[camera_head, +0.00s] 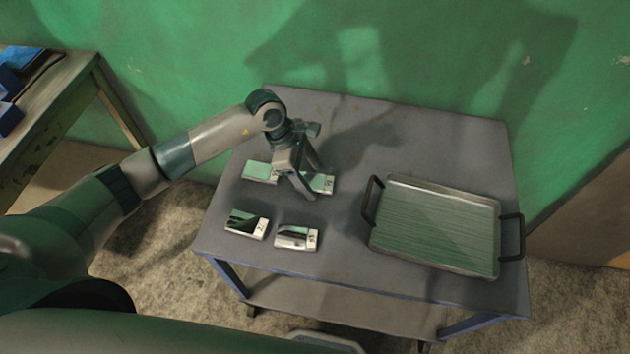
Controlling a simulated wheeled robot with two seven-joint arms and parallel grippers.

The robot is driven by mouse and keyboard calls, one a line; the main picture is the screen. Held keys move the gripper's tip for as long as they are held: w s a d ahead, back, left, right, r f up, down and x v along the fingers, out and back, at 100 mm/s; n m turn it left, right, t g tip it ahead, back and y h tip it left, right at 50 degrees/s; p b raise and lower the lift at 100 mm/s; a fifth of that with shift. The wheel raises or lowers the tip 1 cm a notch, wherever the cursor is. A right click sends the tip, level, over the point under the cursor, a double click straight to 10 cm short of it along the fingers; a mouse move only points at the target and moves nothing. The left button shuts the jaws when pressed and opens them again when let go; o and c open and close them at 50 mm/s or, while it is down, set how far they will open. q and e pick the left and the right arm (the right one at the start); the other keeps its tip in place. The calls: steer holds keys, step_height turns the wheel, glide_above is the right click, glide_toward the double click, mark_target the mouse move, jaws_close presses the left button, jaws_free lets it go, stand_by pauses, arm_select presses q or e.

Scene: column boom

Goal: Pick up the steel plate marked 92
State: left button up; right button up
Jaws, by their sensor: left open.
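Several small shiny steel plates with white end labels lie on the grey table in two rows; the label figures are too small to read. In the back row are a left plate (257,171) and a right plate (325,184). In the front row are a left plate (242,222) and a right plate (292,237). My left gripper (314,185) points down at the back right plate with its fingers open. It partly hides that plate; I cannot tell whether it touches it. My right gripper is out of view.
A ribbed metal tray (432,225) with two dark handles stands on the right of the grey table (340,280). A green wall (420,50) rises behind. A wooden bench (60,100) with blue items is at the far left. The table's back middle is clear.

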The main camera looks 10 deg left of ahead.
mark_target(311, 180)
arm_select(q)
steer(key=shift+w, duration=0.1)
jaws_close()
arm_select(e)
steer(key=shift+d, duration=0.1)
arm_select(q)
steer(key=shift+r, duration=0.2)
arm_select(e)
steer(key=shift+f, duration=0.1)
